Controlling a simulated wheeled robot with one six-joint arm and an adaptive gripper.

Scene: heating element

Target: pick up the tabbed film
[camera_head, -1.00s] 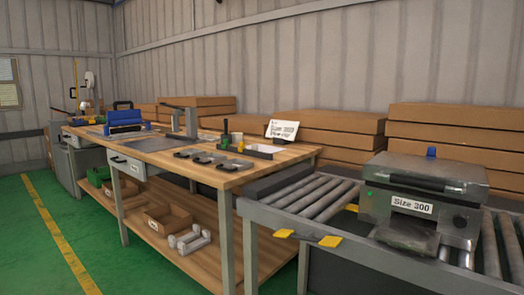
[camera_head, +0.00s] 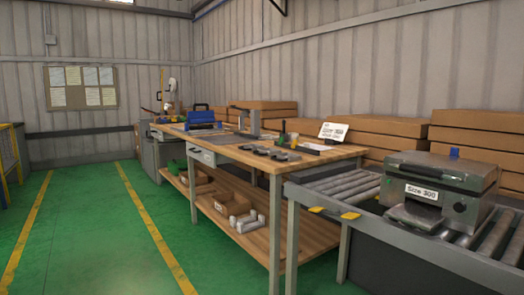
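I cannot make out a film with a tab for certain. Several small flat dark grey pieces (camera_head: 270,152) lie along the front edge of the wooden workbench top (camera_head: 318,161), too small to tell what they are. My gripper is not in view.
A grey machine labelled "Size 300" (camera_head: 470,176) sits on a roller conveyor (camera_head: 345,187) at right. A blue device (camera_head: 201,120) and a grey stand (camera_head: 246,121) are farther along the bench. Bins and a grey bracket (camera_head: 243,222) lie on its lower shelf. Green floor (camera_head: 95,215) is clear at left.

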